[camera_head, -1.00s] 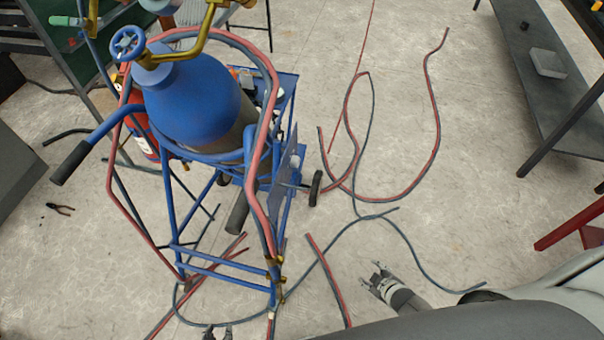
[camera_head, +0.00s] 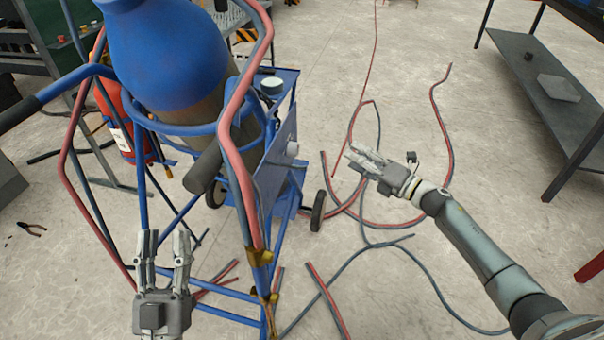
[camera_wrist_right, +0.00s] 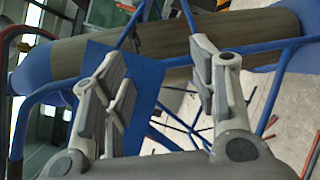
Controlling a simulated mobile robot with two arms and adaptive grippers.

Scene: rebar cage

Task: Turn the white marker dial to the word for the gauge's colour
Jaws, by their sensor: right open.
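A small white knob (camera_head: 292,149), which looks like the marker dial, sits on the blue side panel (camera_head: 280,160) of the cylinder cart. Any words around it are too small to read. A round piece with a pale face and dark rim (camera_head: 271,86), possibly the gauge, sits on top of the cart; its colour is unclear. My right gripper (camera_head: 361,158) is open and empty, to the right of the knob and apart from it. In the right wrist view its fingers (camera_wrist_right: 165,80) are spread, with a blue plate behind them. My left gripper (camera_head: 165,243) is open and empty in front of the cart.
The blue gas cylinder (camera_head: 170,50) stands in the cart, with a red extinguisher (camera_head: 124,125) at its left. Red and dark hoses (camera_head: 440,110) lie on the floor. A dark table (camera_head: 530,80) stands at right. Pliers (camera_head: 32,229) lie at left.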

